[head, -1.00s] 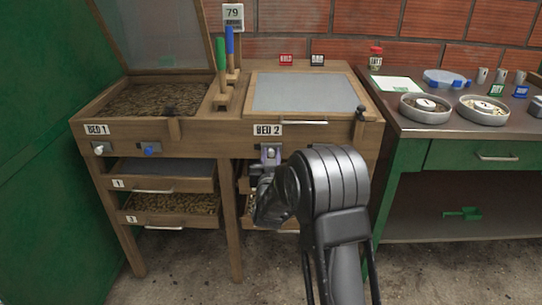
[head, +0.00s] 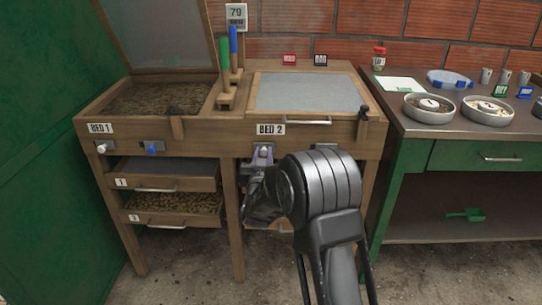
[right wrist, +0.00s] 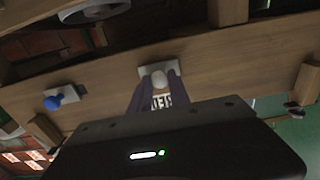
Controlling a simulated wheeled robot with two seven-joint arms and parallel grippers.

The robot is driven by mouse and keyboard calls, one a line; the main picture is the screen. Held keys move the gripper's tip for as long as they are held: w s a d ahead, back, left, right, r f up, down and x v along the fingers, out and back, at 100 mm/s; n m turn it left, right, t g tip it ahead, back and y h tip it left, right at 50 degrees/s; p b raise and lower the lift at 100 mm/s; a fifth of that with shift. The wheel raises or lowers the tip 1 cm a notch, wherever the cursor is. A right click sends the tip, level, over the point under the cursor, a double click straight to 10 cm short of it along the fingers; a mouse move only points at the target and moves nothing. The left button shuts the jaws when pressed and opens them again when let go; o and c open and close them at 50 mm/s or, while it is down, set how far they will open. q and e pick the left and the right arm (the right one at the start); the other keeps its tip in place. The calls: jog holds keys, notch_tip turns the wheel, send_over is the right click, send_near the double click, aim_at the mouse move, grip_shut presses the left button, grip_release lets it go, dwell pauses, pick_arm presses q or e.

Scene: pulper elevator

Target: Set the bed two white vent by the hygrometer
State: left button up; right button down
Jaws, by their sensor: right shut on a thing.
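The bed two white vent (head: 263,151) is a pale knob on a grey plate at the front board, just under the BED 2 label (head: 270,129). The right wrist view also shows its rounded white knob (right wrist: 159,79) between the fingers. My right gripper (right wrist: 156,90) is shut on this knob; in the head view, the gripper (head: 262,160) is partly hidden by my own wrist. The hygrometer (head: 237,16) is a grey display reading 79, on a post behind the beds. My left gripper is not in view.
Bed one has a white knob (head: 101,149) and a blue knob (head: 152,149). Another blue knob (right wrist: 62,98) sits beside the white vent in the right wrist view. Drawers (head: 170,203) lie below. A steel-topped bench (head: 420,128) stands to the right.

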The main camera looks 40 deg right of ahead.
jog(key=c, duration=1.2)
grip_release()
jog(key=shift+w+a, duration=0.15)
jog(key=shift+a, duration=0.05)
jog(key=shift+c, duration=0.2)
jog(key=v, duration=0.8)
jog(key=shift+p, duration=0.35)
jog(key=shift+f, duration=0.1)
